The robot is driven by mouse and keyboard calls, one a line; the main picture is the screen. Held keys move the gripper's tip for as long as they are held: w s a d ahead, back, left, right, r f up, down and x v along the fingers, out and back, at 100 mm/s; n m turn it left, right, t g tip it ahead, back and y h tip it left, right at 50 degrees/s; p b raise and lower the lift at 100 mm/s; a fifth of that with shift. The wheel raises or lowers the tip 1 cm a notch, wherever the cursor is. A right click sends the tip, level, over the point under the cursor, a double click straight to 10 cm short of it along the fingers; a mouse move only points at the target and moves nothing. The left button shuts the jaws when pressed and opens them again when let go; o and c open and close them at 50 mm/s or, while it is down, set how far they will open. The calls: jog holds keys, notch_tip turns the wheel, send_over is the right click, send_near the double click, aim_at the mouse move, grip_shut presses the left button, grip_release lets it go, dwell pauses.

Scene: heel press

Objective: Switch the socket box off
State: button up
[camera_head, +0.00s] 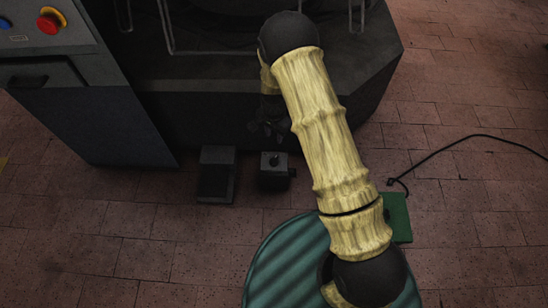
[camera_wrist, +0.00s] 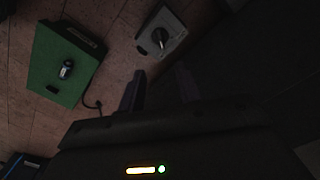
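A green box (camera_head: 399,216) with a black cable lies on the floor, partly hidden behind my arm. In the wrist view the green box (camera_wrist: 62,65) shows whole, with a metal lever on top and a dark slot panel at one edge. A small grey box (camera_head: 274,178) with a toggle lever stands left of it; it also shows in the wrist view (camera_wrist: 163,38). No label tells which is the socket box. My gripper (camera_head: 268,130), dark and hard to see, hangs above and behind the grey box. In the wrist view its fingers (camera_wrist: 158,90) are apart and empty.
A dark foot pedal (camera_head: 216,175) stands left of the grey box. A large dark machine (camera_head: 215,120) rises behind, with a control panel (camera_head: 40,35) bearing a red button at left. The black cable (camera_head: 440,151) runs off right over open brick floor.

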aim_at(274, 159)
notch_tip(274, 159, down, 16)
jog(key=b, duration=0.6)
jog(key=shift+b, duration=0.3)
jog(key=shift+r, duration=0.1)
grip_shut()
